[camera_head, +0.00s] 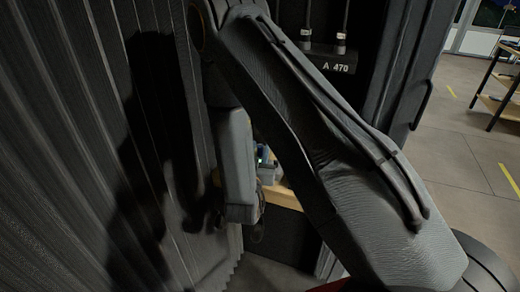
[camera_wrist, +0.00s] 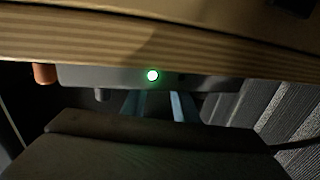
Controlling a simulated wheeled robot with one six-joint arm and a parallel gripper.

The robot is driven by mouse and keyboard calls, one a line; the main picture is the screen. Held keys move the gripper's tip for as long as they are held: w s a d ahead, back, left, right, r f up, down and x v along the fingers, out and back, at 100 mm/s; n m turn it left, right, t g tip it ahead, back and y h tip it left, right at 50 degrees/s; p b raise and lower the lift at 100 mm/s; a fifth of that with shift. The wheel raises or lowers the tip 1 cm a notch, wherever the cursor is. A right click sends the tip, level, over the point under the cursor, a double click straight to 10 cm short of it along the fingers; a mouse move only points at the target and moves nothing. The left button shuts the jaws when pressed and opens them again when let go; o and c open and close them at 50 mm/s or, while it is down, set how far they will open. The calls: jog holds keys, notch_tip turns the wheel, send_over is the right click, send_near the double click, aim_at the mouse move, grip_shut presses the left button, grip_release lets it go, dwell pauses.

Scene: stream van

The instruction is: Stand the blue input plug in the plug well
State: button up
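I cannot make out the blue input plug or the plug well in either view. In the wrist view two pale blue-grey strips (camera_wrist: 158,106), which look like my gripper's fingers, stand apart beyond a dark block. Their far ends meet the lower edge of a grey unit, and I cannot tell whether anything is between them. The grey unit (camera_wrist: 215,82) has a lit green lamp (camera_wrist: 152,75) and sits below a wooden edge (camera_wrist: 160,45). In the head view my arm covers the middle and hides my gripper; a small blue-grey object (camera_head: 268,171) shows partly behind it.
An orange-brown cylinder (camera_wrist: 45,73) and a grey knob (camera_wrist: 101,95) are at the unit's left. In the head view a wooden ledge (camera_head: 284,197) shows behind my arm. A dark ribbed wall (camera_head: 70,150) is close on the left. Open floor (camera_head: 465,160) lies at right.

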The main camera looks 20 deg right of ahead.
jog(key=shift+x, duration=1)
grip_shut()
